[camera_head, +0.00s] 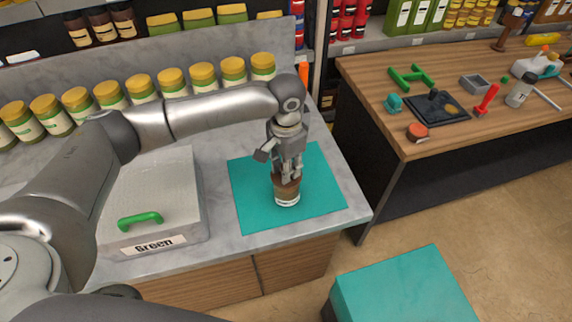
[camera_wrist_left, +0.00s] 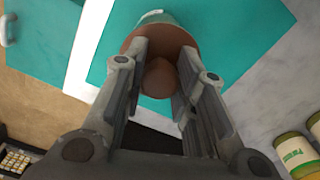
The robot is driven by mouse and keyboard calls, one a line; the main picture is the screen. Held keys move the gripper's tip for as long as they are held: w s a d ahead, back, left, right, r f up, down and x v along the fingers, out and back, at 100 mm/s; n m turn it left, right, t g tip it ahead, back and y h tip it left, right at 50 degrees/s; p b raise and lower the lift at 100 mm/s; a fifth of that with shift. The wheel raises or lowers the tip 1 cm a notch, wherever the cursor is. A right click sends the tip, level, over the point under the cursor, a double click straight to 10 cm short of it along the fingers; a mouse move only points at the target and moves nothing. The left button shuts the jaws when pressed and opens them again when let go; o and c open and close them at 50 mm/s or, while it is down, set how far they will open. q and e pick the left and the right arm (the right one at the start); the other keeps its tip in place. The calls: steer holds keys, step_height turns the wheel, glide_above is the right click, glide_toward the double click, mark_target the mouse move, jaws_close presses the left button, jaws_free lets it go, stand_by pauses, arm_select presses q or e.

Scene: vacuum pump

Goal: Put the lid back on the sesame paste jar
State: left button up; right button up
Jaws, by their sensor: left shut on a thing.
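The sesame paste jar (camera_head: 287,199) stands on a teal mat (camera_head: 322,205) on the grey counter. It has a pale label band and a brown upper part. My left gripper (camera_head: 287,176) points down at the top of the jar. In the left wrist view its fingers (camera_wrist_left: 163,62) are shut on the brown lid (camera_wrist_left: 157,82), which has a round knob in its middle. The lid is over the jar (camera_wrist_left: 155,18); I cannot tell whether it is fully seated. My right gripper is not in view.
A row of yellow-lidded jars (camera_head: 172,83) lines the back of the counter. A wooden table (camera_head: 440,135) with tools is at right, and a teal block (camera_head: 405,290) at front.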

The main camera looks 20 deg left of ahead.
arm_select(q)
steer(key=o, duration=0.8)
steer(key=o, duration=0.5)
step_height(320, 180, up, 5)
steer(key=p, duration=0.6)
steer(key=shift+f, duration=0.15)
steer(key=shift+r, duration=1.15)
